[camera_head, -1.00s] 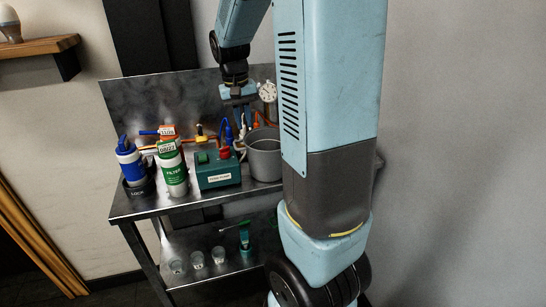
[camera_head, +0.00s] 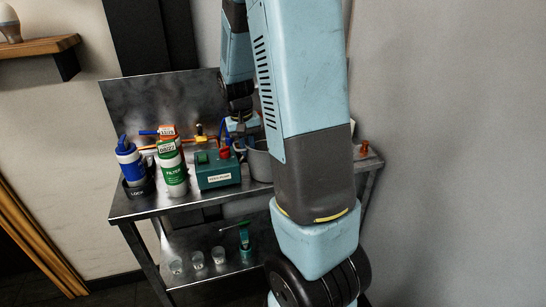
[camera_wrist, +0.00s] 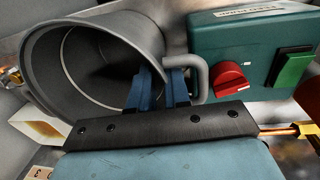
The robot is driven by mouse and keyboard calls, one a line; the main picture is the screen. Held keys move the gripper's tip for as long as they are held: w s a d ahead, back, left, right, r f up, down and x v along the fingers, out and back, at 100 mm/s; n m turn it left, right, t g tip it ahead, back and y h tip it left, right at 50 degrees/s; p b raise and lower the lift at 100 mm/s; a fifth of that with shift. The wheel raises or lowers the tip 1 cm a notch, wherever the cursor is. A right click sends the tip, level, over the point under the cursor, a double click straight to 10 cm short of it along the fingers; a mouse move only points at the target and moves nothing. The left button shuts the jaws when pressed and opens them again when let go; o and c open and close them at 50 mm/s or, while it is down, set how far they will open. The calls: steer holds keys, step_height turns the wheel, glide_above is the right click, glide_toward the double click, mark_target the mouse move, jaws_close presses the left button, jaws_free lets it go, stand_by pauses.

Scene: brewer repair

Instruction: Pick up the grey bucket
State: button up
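The grey bucket (camera_head: 258,166) stands on the metal table, right of the green box; my arm hides its right part. In the wrist view the bucket (camera_wrist: 88,60) fills the upper left, its open mouth towards the camera and its looped handle (camera_wrist: 203,78) at the right. My gripper (camera_wrist: 163,80) has its two blue fingers apart at the bucket's handle-side rim. The left finger shows against the mouth, the right one by the handle loop. The rim lies between them; contact is not clear. In the head view my gripper (camera_head: 243,138) is low at the bucket's rim.
The green box (camera_head: 217,169) with a red knob and green switch stands close beside the handle. A green-labelled filter (camera_head: 172,172) and a blue-and-white cylinder (camera_head: 131,163) stand farther left. The metal back panel (camera_head: 150,97) rises behind. Cups (camera_head: 197,260) sit on the lower shelf.

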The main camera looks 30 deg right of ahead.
jaws_close()
stand_by(1.4)
